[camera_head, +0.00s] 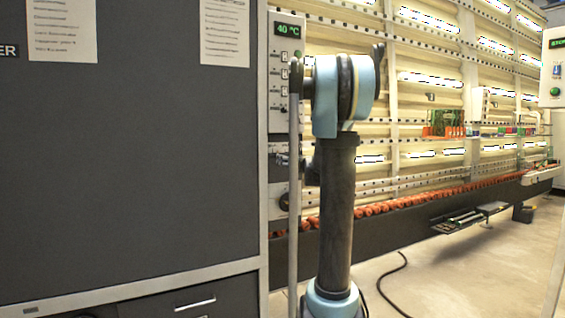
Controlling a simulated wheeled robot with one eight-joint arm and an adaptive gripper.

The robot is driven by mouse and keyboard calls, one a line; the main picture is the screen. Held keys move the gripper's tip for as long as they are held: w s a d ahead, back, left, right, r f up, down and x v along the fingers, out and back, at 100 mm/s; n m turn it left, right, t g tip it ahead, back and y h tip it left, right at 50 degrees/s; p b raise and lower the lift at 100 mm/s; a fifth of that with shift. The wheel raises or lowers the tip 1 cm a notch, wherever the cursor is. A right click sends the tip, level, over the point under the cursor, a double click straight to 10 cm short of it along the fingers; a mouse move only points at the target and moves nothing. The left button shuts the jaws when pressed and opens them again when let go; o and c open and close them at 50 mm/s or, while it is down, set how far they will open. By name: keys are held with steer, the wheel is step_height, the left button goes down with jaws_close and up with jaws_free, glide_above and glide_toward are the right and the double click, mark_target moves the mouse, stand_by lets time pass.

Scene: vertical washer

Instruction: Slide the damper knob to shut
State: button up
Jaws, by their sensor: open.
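My arm (336,215) rises in front of the washer, with a pale blue joint (328,105) at its top. My gripper cannot be made out; it is hidden behind my arm or out of frame. A narrow grey control panel (277,110) stands left of the arm, with a green 40 °C display and several small switches. Below it, a dark round knob (284,201) sits on a pale plate, partly covered by a grey upright bar. I cannot tell whether this is the damper knob or how it is set.
A large dark cabinet panel (130,180) fills the left side. The washer's lit frame (420,100) runs back to the right, with orange rollers (400,202) along its bottom. A black cable (390,285) lies on otherwise open floor at the lower right.

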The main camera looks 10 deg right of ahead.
steer(key=shift+x, duration=1.55)
steer(key=shift+c, duration=0.3)
jaws_close()
